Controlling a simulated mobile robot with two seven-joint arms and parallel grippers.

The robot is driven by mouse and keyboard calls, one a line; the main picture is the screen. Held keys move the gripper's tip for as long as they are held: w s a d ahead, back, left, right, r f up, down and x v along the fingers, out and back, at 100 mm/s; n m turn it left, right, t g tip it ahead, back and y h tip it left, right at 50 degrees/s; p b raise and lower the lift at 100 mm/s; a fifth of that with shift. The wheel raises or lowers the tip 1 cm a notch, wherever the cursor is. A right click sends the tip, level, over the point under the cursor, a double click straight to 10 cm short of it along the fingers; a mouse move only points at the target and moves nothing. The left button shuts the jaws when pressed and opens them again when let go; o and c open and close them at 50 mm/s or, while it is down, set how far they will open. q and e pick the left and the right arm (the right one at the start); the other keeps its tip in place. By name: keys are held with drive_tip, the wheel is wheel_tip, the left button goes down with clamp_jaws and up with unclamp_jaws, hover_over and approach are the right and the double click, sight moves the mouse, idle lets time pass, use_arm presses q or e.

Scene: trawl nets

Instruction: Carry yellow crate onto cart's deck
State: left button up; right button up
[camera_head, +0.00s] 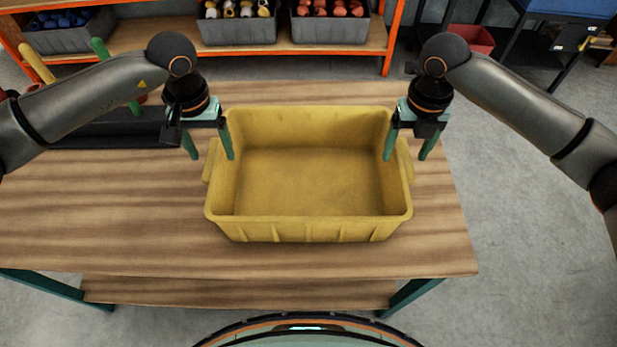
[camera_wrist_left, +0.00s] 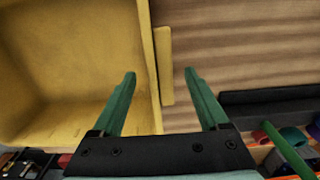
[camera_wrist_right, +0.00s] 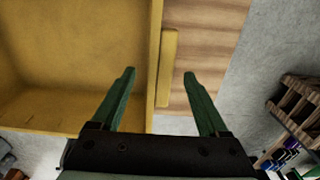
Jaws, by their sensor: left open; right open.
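The yellow crate (camera_head: 310,229) is empty and stands upright on the wooden table, near its right end. My left gripper (camera_head: 210,157) is open at the crate's left wall, one finger on the inner side and one outside. In the left wrist view the crate's rim and side handle (camera_wrist_left: 164,65) lie between the open fingers (camera_wrist_left: 160,75). My right gripper (camera_head: 406,158) is open likewise at the right wall. The right wrist view shows that wall's handle (camera_wrist_right: 168,65) between the fingers (camera_wrist_right: 161,74). I cannot clearly identify the cart or its deck.
The wooden table (camera_head: 90,215) has bare room left of the crate. A black tray-like block (camera_head: 110,133) lies at its back left. An orange shelf (camera_head: 395,38) with grey bins stands behind. A blue-topped stand (camera_head: 570,8) is at the far right; grey floor (camera_head: 520,210) is clear there.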

use_arm(q)
drive_tip(key=shift+f, duration=1.3)
use_arm(e)
drive_tip(key=shift+f, duration=1.3)
use_arm(q)
clamp_jaws()
use_arm(e)
clamp_jaws()
use_arm(q)
drive_tip(key=shift+r, duration=0.1)
use_arm(e)
drive_tip(key=shift+r, duration=0.1)
